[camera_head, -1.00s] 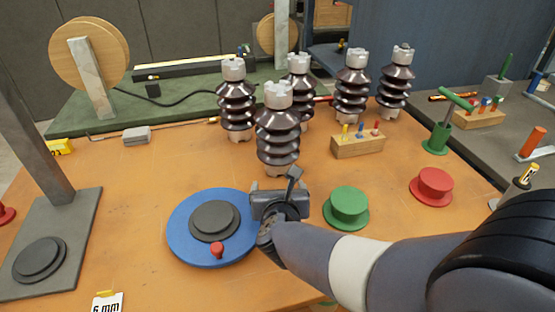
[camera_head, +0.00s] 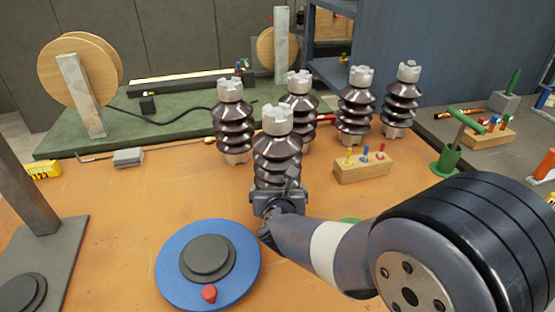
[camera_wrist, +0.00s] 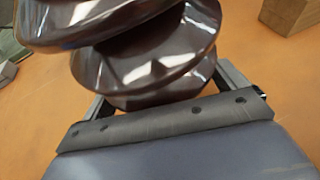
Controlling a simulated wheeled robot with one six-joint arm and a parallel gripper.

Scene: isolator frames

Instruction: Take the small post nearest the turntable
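The nearest small post (camera_head: 277,158) is a dark brown ribbed insulator with a grey notched cap. It stands behind the blue turntable (camera_head: 171,281), which carries a dark grey disc and a red knob. My gripper (camera_head: 279,192) is at the front of this post, low down, and hides its base in the head view. In the wrist view the post (camera_wrist: 150,60) fills the space ahead of the gripper (camera_wrist: 168,92). The fingers are apart on either side of its lower part, and I see no clear contact.
Several similar posts (camera_head: 234,128) stand close behind. A wooden block with coloured pegs (camera_head: 362,172) is to the right, and a green holder (camera_head: 446,160) farther right. A grey box (camera_head: 128,158) lies at left.

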